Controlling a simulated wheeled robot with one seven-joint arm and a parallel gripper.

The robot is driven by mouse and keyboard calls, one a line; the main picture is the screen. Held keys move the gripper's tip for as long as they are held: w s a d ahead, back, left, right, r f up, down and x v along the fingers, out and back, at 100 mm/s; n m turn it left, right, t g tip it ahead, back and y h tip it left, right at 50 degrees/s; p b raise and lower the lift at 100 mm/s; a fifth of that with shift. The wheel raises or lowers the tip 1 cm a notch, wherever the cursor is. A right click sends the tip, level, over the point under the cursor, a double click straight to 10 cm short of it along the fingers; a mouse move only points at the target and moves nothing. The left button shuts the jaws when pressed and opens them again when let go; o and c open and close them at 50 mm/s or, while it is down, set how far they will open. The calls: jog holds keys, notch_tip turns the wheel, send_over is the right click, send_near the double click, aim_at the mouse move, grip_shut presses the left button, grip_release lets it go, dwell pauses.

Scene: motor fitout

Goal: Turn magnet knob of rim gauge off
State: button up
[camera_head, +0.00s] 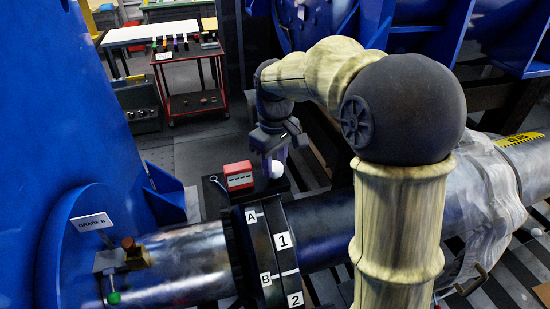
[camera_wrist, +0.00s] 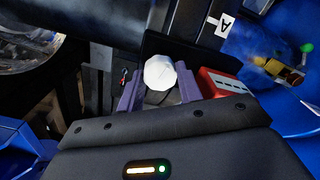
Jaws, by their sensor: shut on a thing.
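The rim gauge (camera_head: 110,262) is clamped on the bare shaft at the lower left, next to the blue flange. It has a brass-coloured body, a reddish-brown knob (camera_head: 128,243) and a green ball tip (camera_head: 113,298). In the wrist view the gauge (camera_wrist: 278,68) shows at the right edge, well away from my fingers. The knob's setting cannot be read. My gripper (camera_head: 271,161) points down beyond the shaft, far right of the gauge. Its purple fingers are shut on a white faceted ball (camera_wrist: 160,72); the ball (camera_head: 277,169) also shows in the head view.
A red box (camera_head: 238,176) stands on a black tray (camera_head: 212,190) beside my gripper. A "GRADE B" sign (camera_head: 91,221) stands behind the gauge. A red trolley (camera_head: 190,105) is farther back.

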aim_at(275, 165)
jog(key=shift+n+p, duration=0.35)
jog(key=shift+n, duration=0.95)
jog(key=o, duration=1)
notch_tip(275, 165, up, 17)
jog(key=b, duration=0.1)
jog(key=shift+r, duration=0.2)
